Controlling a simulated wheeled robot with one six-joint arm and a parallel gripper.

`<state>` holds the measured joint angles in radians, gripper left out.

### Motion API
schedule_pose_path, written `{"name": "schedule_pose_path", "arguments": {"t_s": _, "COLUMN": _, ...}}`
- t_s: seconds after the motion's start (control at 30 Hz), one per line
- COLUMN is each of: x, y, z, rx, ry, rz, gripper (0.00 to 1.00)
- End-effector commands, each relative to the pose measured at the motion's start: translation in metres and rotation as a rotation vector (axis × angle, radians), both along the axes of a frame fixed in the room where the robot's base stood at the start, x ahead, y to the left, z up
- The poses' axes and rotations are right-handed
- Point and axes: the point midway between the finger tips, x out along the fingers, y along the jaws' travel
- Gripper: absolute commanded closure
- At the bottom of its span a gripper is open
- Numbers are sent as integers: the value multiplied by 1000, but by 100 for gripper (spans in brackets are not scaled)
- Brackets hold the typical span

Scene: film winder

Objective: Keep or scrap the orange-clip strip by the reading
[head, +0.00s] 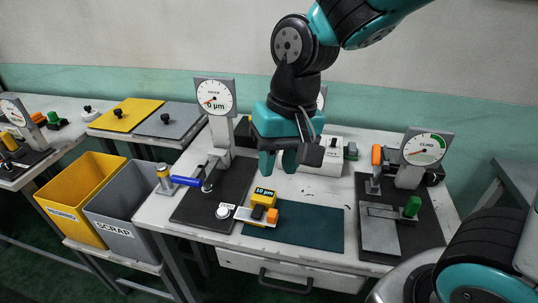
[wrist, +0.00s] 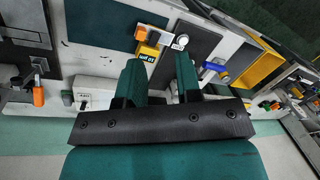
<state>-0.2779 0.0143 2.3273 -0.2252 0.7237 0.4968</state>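A pale strip with an orange clip (head: 272,215) lies at the left end of the dark teal mat, by the black gauge base; the orange end also shows in the wrist view (wrist: 141,33). A yellow block (head: 263,198) labelled 10 µm stands right behind it; whether they touch is unclear. The dial gauge (head: 216,97) reads 0 µm and has a blue lever (head: 186,181) at its base. The grey SCRAP bin (head: 125,232) stands at the left beside a yellow bin (head: 62,211) with an unclear label. My gripper (head: 288,163) is open and empty above the table's back half; its fingers are apart in the wrist view (wrist: 160,80).
The dark teal mat (head: 300,230) is otherwise bare. A white button (head: 222,212) sits on the gauge base. At right stands another dial fixture (head: 424,150) with an orange handle and green knob. A white box (head: 322,163) is behind my gripper.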

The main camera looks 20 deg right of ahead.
Motion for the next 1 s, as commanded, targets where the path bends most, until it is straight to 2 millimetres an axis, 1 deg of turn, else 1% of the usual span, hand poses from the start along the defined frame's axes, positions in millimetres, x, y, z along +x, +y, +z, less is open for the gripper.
{"name": "schedule_pose_path", "arguments": {"t_s": 0.03, "x": 20, "y": -5, "z": -18, "rx": -38, "ry": 28, "rz": -125, "gripper": 68}}
{"name": "schedule_pose_path", "arguments": {"t_s": 0.1, "x": 44, "y": -13, "z": -34, "rx": -87, "ry": 50, "rz": -298, "gripper": 68}}
{"name": "schedule_pose_path", "arguments": {"t_s": 0.2, "x": 67, "y": -22, "z": -52, "rx": -139, "ry": 64, "rz": -481, "gripper": 68}}
{"name": "schedule_pose_path", "arguments": {"t_s": 0.3, "x": 78, "y": -26, "z": -62, "rx": -166, "ry": 68, "rz": -576, "gripper": 68}}
{"name": "schedule_pose_path", "arguments": {"t_s": 0.47, "x": 80, "y": -27, "z": -78, "rx": -173, "ry": 70, "rz": -602, "gripper": 68}}
{"name": "schedule_pose_path", "arguments": {"t_s": 0.57, "x": 79, "y": -26, "z": -96, "rx": -174, "ry": 72, "rz": -598, "gripper": 68}}
{"name": "schedule_pose_path", "arguments": {"t_s": 1.0, "x": 79, "y": -25, "z": -187, "rx": -173, "ry": 72, "rz": -594, "gripper": 68}}
